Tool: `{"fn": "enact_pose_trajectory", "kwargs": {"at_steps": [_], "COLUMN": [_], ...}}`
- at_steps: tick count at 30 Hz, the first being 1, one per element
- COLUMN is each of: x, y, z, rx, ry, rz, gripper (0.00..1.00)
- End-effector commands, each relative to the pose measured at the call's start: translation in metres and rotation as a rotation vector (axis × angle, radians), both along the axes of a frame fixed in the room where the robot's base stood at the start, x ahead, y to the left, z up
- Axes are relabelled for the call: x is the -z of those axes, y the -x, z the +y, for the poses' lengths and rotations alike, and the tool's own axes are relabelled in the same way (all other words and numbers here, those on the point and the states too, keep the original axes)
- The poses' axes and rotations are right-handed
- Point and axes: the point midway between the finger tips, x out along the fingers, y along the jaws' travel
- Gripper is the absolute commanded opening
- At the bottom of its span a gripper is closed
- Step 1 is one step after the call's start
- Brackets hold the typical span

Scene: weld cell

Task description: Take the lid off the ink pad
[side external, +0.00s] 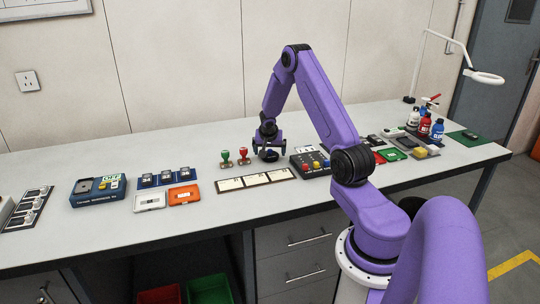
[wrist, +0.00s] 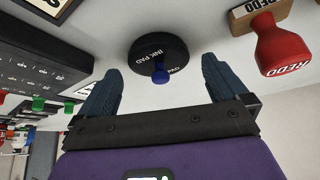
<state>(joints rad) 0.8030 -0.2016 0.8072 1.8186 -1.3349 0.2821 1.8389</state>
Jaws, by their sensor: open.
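The ink pad (wrist: 150,50) is a round black disc lettered INK PAD, lying on the table in the wrist view. A small blue knob (wrist: 160,77) stands on it; I cannot make out the seam between lid and base. My gripper (wrist: 159,66) is open, with one dark finger on each side of the pad's near part and nothing held. The fingers look apart from the pad. In the side view my gripper (side external: 268,149) points down over the pad (side external: 271,155), which is partly hidden.
A red REDO stamp (wrist: 283,48) stands close right of the pad in the wrist view. In the side view a green stamp (side external: 226,159) is further left, white cards (side external: 257,180) lie in front, and a dark button box (side external: 308,164) is to the right. The table behind is clear.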

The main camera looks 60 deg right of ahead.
Motion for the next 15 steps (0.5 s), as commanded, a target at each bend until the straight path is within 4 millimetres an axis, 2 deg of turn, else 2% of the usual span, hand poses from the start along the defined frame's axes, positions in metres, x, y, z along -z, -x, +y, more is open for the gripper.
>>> {"fn": "enact_pose_trajectory", "kwargs": {"at_steps": [2, 3, 8, 15], "x": [-0.0003, -0.0004, -0.0005, -0.0006], "y": [0.0, 0.0001, 0.0002, 0.0001], "z": [-0.0001, -0.0001, -0.0001, -0.0002], "rx": [0.0, 0.0, 0.0, 0.0], "ry": [0.0, 0.0, 0.0, 0.001], "rz": [0.0, 0.0, 0.0, 0.0], "gripper": [1.0, 0.97, 0.45, 0.44]}}
